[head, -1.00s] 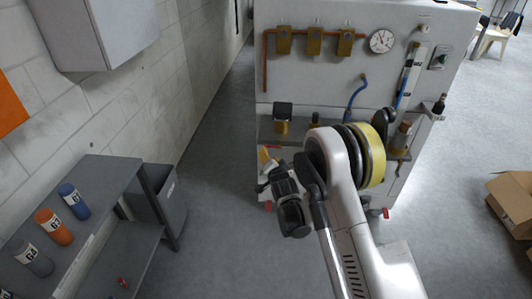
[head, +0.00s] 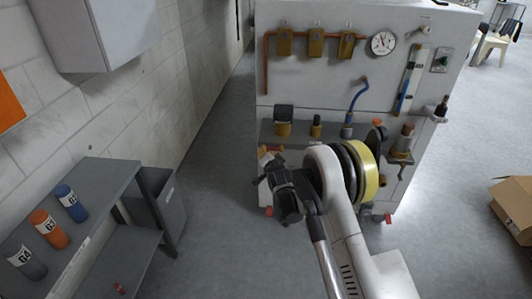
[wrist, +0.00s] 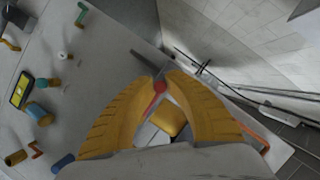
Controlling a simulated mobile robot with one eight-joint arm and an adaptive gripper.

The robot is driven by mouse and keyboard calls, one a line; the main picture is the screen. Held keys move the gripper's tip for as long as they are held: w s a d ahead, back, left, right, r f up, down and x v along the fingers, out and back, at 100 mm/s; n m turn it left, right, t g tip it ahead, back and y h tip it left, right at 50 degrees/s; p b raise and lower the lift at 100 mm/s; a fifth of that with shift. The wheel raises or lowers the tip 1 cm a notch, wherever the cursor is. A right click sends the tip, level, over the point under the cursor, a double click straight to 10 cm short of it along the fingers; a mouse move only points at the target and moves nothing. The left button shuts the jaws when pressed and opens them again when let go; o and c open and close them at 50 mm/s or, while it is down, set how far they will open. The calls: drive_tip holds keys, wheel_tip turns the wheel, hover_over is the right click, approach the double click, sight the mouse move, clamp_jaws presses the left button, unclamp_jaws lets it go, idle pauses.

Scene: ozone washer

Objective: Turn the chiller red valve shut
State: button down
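In the wrist view, the yellow fingers of my gripper (wrist: 163,80) point at a small red handle (wrist: 158,87). The red handle lies between or just beyond the fingertips, which are only a small gap apart. I cannot tell whether they touch it. A thin grey bar (wrist: 148,62) lies just past the tips, and a yellow block shows between the fingers. In the head view, my dark gripper body (head: 285,200) is at the lower left front of the grey machine (head: 340,90). My arm hides part of the machine's lower front, and the fingertips are not clear there.
The machine carries copper pipes, brass blocks, a round gauge (head: 383,43) and a shelf with fittings (head: 270,135). At left stand a grey rack (head: 110,175) with numbered bottles and a bin (head: 165,205). A cardboard box (head: 512,215) lies at right. The floor between is clear.

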idle(0.5)
drive_tip(key=shift+f+n+h, duration=0.6)
drive_tip(key=shift+n+h, duration=0.1)
drive_tip(key=shift+n, duration=0.3)
drive_tip(key=d+f+n+h, duration=0.4)
drive_tip(key=d+n+h, duration=0.2)
drive_tip(key=n, duration=0.4)
drive_tip(key=shift+f+h, duration=0.25)
drive_tip(key=shift+h, duration=0.25)
drive_tip(key=shift+n, duration=0.3)
drive_tip(key=c, duration=1.4)
unclamp_jaws()
